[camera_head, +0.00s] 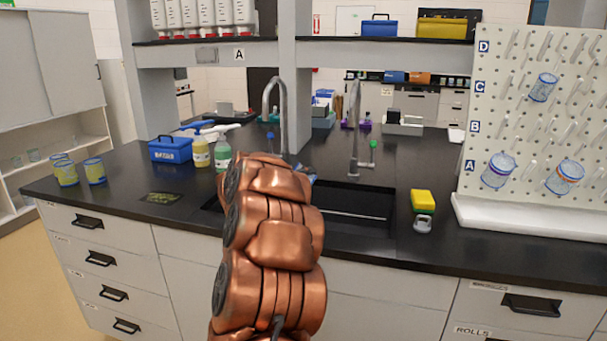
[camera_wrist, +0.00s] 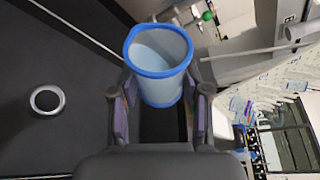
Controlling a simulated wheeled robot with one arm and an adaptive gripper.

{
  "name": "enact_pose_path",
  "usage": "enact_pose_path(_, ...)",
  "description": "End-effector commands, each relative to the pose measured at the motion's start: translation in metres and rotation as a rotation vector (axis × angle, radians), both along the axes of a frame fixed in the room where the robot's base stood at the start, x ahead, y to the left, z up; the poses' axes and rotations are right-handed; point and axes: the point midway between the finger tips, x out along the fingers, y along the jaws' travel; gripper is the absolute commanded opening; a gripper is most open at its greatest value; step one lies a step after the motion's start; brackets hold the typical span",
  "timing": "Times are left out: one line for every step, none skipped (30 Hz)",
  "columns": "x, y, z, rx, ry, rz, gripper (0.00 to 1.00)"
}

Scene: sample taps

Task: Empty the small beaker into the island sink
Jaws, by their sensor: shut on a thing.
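The small beaker (camera_wrist: 158,88), pale and clear with a blue rim, is between the two fingers of my gripper (camera_wrist: 160,98) in the wrist view. My gripper is shut on it. Its open mouth shows, but I cannot tell how much liquid is inside or how far it is tilted. The island sink (camera_head: 362,203) is a black basin in the counter. Its round drain (camera_wrist: 46,100) shows left of the beaker in the wrist view. In the head view my copper-coloured arm reaches over the sink's left part and hides my gripper and most of the beaker.
Two taps (camera_head: 354,130) stand behind the sink. Bottles (camera_head: 222,152) and a blue box (camera_head: 170,149) stand left of it, with cups (camera_head: 95,170) farther left. A yellow sponge (camera_head: 423,200) lies right. A pegboard (camera_head: 535,120) holds beakers. The shelf (camera_head: 385,40) crosses above.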

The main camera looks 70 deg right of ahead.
Motion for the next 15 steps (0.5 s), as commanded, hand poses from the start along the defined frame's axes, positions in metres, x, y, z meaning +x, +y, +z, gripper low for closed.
enact_pose_path(-0.0003,-0.0001,0.0023,-0.001,0.025,0.0,0.13)
enact_pose_path(-0.0001,-0.0002,0.0028,-0.003,0.039,0.001,0.13)
enact_pose_path(-0.0002,-0.0003,0.0028,-0.004,0.057,0.0,0.13)
enact_pose_path(-0.0007,-0.0004,0.0027,-0.005,0.07,0.0,0.13)
enact_pose_path(-0.0009,-0.0005,0.003,-0.006,0.083,0.0,0.13)
enact_pose_path(-0.0007,-0.0004,0.0035,-0.009,0.102,0.0,0.13)
enact_pose_path(-0.0006,-0.0004,0.0038,-0.011,0.115,0.0,0.13)
enact_pose_path(-0.0007,-0.0004,0.0044,-0.012,0.127,0.0,0.13)
enact_pose_path(-0.0012,-0.0006,0.0049,-0.014,0.141,-0.001,0.13)
enact_pose_path(-0.0015,-0.0006,0.0054,-0.016,0.153,-0.002,0.13)
enact_pose_path(-0.0014,-0.0006,0.0062,-0.019,0.165,-0.002,0.13)
enact_pose_path(-0.0013,-0.0005,0.0066,-0.02,0.181,-0.001,0.13)
enact_pose_path(-0.0015,-0.0005,0.0067,-0.022,0.193,-0.002,0.13)
enact_pose_path(-0.0017,-0.0005,0.0067,-0.023,0.205,-0.001,0.13)
enact_pose_path(-0.0018,-0.0005,0.0072,-0.025,0.22,-0.003,0.13)
